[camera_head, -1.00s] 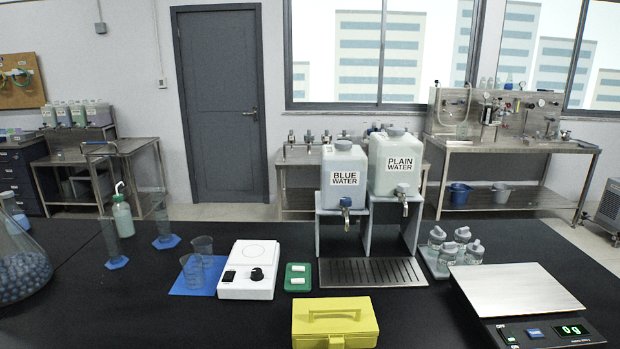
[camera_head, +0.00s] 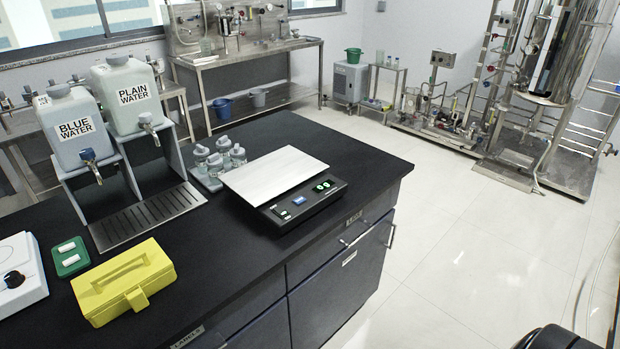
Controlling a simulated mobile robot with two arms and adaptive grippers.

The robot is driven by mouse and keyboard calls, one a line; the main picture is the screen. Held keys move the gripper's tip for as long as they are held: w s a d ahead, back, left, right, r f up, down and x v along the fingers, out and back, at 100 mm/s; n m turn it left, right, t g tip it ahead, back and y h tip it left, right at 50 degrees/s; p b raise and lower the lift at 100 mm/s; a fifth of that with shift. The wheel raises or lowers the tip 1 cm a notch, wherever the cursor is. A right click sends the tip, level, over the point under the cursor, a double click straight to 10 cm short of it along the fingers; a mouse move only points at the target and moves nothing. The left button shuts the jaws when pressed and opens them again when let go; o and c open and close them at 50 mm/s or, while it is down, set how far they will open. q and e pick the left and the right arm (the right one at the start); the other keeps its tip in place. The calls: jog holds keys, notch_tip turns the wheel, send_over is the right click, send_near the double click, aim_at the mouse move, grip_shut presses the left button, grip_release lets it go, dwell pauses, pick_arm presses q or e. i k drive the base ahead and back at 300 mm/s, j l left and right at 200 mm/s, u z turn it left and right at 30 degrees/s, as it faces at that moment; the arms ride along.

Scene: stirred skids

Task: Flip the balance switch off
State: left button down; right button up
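The balance (camera_head: 274,176) stands on the black bench near its right corner. It has a bare pale metal pan and a dark front panel. A small green-lit switch (camera_head: 283,214) sits at the left of the panel. The switch's exact tilt is too small to tell.
A yellow box (camera_head: 124,282), a green tray (camera_head: 70,257) and a drip grate (camera_head: 147,216) lie left of the balance. Several small lidded bottles (camera_head: 222,157) stand behind it on a tray. Open white floor (camera_head: 440,230) lies to the right of the bench.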

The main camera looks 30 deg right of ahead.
aim_at(278, 209)
jog(key=z, duration=0.85)
jog(key=u, duration=1.25)
jog(key=k+l+z, duration=0.1)
jog(key=z, duration=0.25)
jog(key=k+l+z, duration=0.15)
jog(key=z, duration=0.15)
jog(key=k+l+z, duration=0.15)
jog(key=z, duration=0.2)
